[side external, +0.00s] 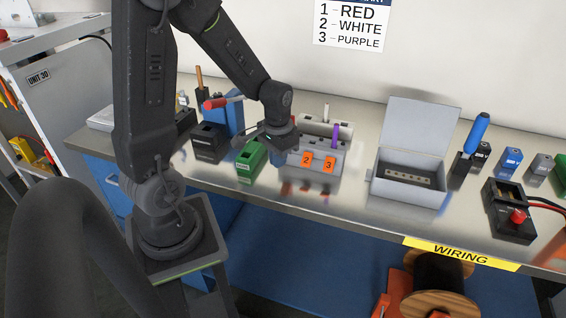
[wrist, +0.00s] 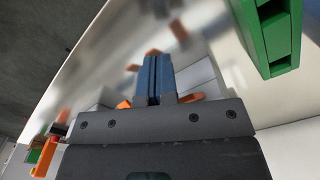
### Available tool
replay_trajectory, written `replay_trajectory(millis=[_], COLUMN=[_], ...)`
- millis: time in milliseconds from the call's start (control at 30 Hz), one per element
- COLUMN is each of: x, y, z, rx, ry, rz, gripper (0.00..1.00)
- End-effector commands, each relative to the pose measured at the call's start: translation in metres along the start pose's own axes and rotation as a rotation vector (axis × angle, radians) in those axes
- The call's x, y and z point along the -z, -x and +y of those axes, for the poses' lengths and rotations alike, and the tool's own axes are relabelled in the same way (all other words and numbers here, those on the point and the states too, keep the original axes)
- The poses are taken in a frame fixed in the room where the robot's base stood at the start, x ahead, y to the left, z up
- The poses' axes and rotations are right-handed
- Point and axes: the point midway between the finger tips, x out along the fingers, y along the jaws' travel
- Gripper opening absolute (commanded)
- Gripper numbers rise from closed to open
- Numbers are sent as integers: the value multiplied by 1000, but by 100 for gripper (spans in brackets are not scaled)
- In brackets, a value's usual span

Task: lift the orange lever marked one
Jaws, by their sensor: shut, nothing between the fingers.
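A grey dispenser (side external: 320,147) stands on the metal bench, with orange levers marked 2 (side external: 306,159) and 3 (side external: 329,165) on its front. A white rod (side external: 326,112) and a purple rod (side external: 335,134) stick up from it. The lever marked one does not show in the side view; my gripper (side external: 284,142) is at the dispenser's left end and covers that area. In the wrist view my gripper (wrist: 154,64) has its blue fingers together, empty, with a grey surface (wrist: 196,80) beyond. Orange pieces (wrist: 125,104) show beside the fingers; their marks cannot be read.
A green block (side external: 250,160) stands close left of the dispenser and shows in the wrist view (wrist: 275,35). A black block (side external: 208,145) stands farther left. An open grey box (side external: 408,190) is to the right. Bench between dispenser and box is clear.

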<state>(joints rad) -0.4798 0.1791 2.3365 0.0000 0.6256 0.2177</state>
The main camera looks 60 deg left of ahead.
Motion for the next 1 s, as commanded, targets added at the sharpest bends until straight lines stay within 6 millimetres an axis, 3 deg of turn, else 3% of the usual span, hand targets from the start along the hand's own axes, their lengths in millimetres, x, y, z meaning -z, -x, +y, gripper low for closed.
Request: replay_trajectory(millis=[233,800,1000], x=[-3,-2,-3], y=[3,46,50], z=[2,2,2], rx=[0,1,0], ry=[0,0,0], rz=[1,2,0], gripper=[0,0,0])
